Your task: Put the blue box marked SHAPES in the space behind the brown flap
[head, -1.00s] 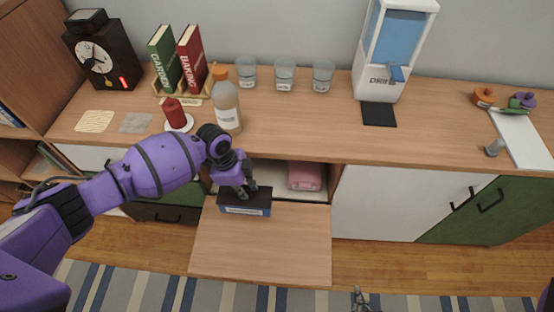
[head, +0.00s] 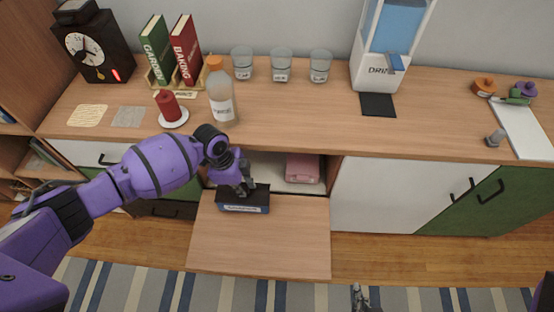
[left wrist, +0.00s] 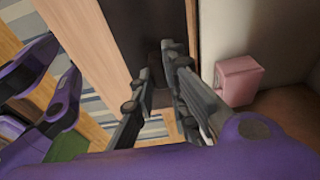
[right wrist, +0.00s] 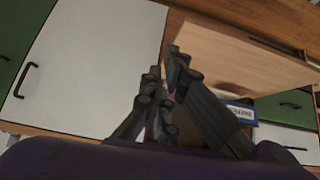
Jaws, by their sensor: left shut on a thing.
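The blue box marked SHAPES (head: 243,209) has a black top and a blue front with pale lettering. It is over the inner part of the lowered brown flap (head: 260,245), at the left of the opening. I cannot tell if it touches the flap. My left gripper (head: 246,188) is shut on its top from above. In the left wrist view the dark box top (left wrist: 140,30) lies beyond the fingers. The open space (head: 265,168) lies behind the flap. My right gripper (right wrist: 163,65) looks shut and empty, low in front of the cabinet.
A pink box (head: 302,168) stands in the space at the right. The counter (head: 300,125) above carries a bottle (head: 221,95), a red candle (head: 168,105), glasses, books and a drink dispenser (head: 386,50). White and green doors flank the opening.

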